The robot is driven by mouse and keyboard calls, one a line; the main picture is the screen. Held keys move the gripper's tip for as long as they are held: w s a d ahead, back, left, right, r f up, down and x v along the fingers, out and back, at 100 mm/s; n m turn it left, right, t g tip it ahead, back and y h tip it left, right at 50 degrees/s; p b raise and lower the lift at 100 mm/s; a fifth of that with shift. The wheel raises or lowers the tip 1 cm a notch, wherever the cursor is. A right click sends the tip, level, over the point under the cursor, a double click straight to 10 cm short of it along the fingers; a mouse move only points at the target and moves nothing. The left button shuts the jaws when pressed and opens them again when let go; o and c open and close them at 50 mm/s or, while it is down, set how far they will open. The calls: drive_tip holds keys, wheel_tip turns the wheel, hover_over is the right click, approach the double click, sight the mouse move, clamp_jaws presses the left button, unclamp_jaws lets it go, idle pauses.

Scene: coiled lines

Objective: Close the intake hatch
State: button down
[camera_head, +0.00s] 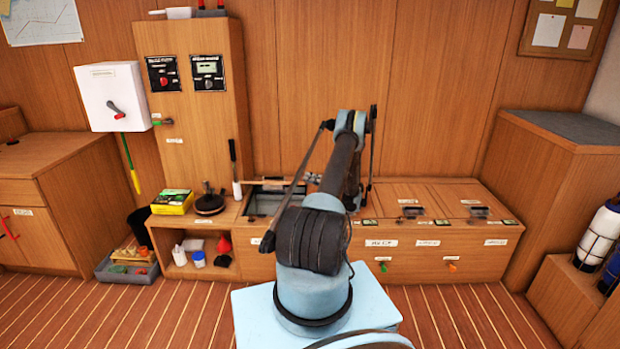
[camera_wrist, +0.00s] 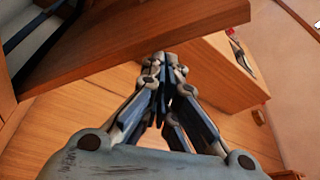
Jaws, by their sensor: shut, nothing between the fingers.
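A long wooden bench with several hatch panels runs along the back wall. Its left section has an open, dark-framed compartment (camera_head: 264,201), partly hidden by my arm. Which panel is the intake hatch I cannot tell, as the labels are too small to read. In the wrist view, a wooden board (camera_wrist: 140,42) crosses slantwise just beyond my gripper, beside a dark recess (camera_wrist: 38,32); it may be a raised lid. My gripper (camera_wrist: 163,72) is shut and empty, its tips close below the board's edge; contact is unclear. In the head view my arm hides the gripper.
Flush panels (camera_head: 405,192) lie right of my arm. A yellow box (camera_head: 172,202) and a dark round object (camera_head: 210,203) stand left of the opening. A tall cabinet (camera_head: 197,120) rises behind them. A grey tray (camera_head: 128,268) sits on the floor at left.

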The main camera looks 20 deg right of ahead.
drive_tip(key=shift+s+f, duration=0.1)
drive_tip(key=shift+f, duration=0.05)
drive_tip(key=shift+d, duration=0.15)
